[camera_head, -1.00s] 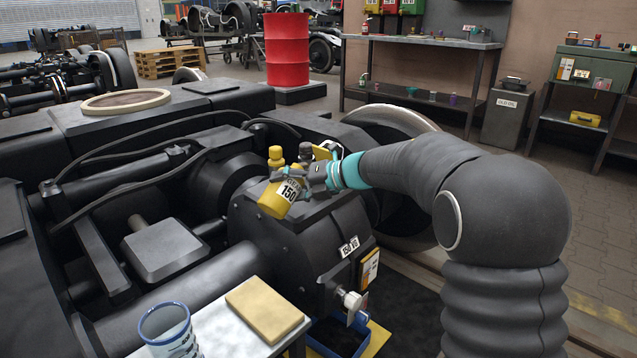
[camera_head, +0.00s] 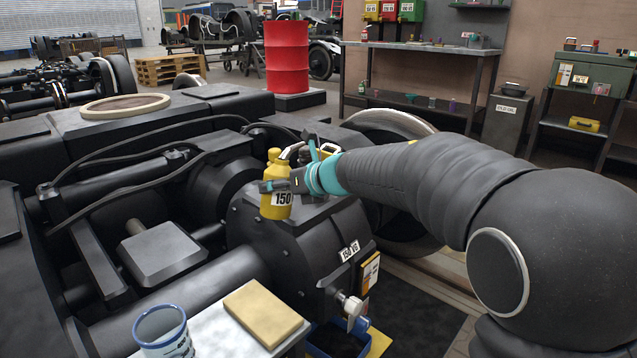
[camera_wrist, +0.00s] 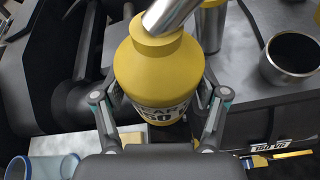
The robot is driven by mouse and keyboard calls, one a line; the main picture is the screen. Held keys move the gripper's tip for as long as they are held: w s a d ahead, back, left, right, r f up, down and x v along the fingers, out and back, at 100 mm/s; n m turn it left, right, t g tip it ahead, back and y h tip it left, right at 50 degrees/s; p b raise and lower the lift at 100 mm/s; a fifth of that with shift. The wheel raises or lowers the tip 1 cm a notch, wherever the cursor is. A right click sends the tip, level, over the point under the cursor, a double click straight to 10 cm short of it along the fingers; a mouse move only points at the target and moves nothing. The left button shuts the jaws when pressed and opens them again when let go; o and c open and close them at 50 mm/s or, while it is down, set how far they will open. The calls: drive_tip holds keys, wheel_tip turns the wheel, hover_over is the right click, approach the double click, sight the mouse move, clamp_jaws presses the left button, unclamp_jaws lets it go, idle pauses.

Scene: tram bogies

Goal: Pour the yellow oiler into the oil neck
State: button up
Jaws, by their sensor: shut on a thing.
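The yellow oiler (camera_head: 277,202), labelled 150, is in my gripper (camera_head: 284,187) above the black gear housing in the head view. It is close to upright. In the wrist view the fingers (camera_wrist: 160,118) are closed around the sides of the oiler (camera_wrist: 158,72), and its silver spout rises out of the top edge. The oil neck looks to be the open metal cup with a dark inside (camera_wrist: 292,55), to the right of the oiler and apart from it. The spout's tip is outside the wrist view.
Another yellow thing (camera_wrist: 212,25) stands behind the oiler in the wrist view. The black housing (camera_head: 290,245) carries a 150 VG plate. A small table with a tan block (camera_head: 265,312) and an enamel mug (camera_head: 163,332) stands in front. A blue tray (camera_head: 338,340) lies below.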

drive_tip(key=shift+s+a+f+n+t, duration=0.1)
drive_tip(key=shift+s+f+n+t, duration=0.05)
drive_tip(key=shift+n+t, duration=0.25)
drive_tip(key=shift+s+a+f+n+t, duration=0.1)
drive_tip(key=shift+n+t, duration=0.2)
drive_tip(key=shift+n, duration=0.2)
drive_tip(key=shift+h, duration=0.3)
